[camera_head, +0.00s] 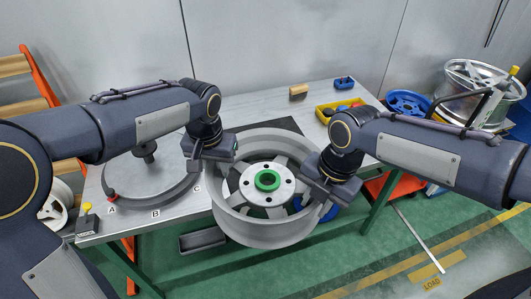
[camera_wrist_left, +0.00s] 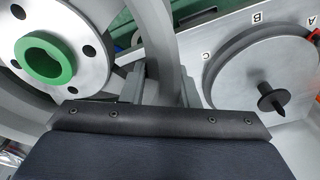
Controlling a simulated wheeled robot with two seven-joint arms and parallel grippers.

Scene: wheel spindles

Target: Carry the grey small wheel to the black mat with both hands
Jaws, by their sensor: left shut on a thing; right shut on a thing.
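The grey small wheel (camera_head: 262,229) has a green ring (camera_head: 267,180) at its hub and hangs at the table's front edge, between my two grippers. My left gripper (camera_head: 217,152) is shut on its left rim; in the left wrist view the fingers (camera_wrist_left: 163,88) straddle the rim wall. My right gripper (camera_head: 325,183) is shut on its right rim. The black mat (camera_head: 289,124) lies on the table behind the wheel, and only its far part shows. The wheel hides the rest.
A round grey spindle plate (camera_head: 150,187) with letters A, B, C stands on the table's left. Blue and silver wheels (camera_head: 476,92) are stacked at right.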

